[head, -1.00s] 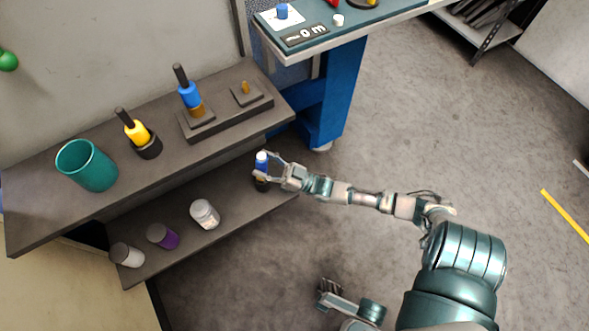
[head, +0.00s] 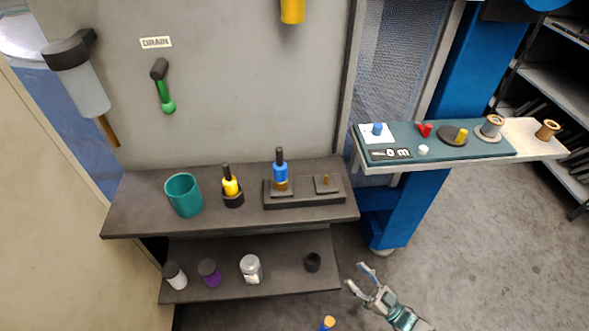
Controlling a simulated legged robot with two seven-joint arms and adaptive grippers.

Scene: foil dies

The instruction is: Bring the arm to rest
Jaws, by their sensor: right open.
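My right gripper (head: 356,275) is open and empty, just right of the lower shelf, with its two fingers spread. A blue tool with a dark handle (head: 280,173) stands upright on the left pad of a dark two-part stand (head: 303,201) on the upper shelf. A yellow tool with a dark handle (head: 231,186) stands in a dark round cup left of it. A dark ring-shaped holder (head: 312,262) on the lower shelf is empty. A small blue thing with a tan end (head: 327,323) shows below the shelf, cut off by the picture's bottom edge. My left gripper is out of view.
A teal cup (head: 184,195) stands on the upper shelf. A grey jar (head: 250,268) and two dark-capped bottles stand on the lower one. A bench with a teal mat (head: 465,152) holds small parts to the right. Open floor (head: 480,240) lies right of my gripper.

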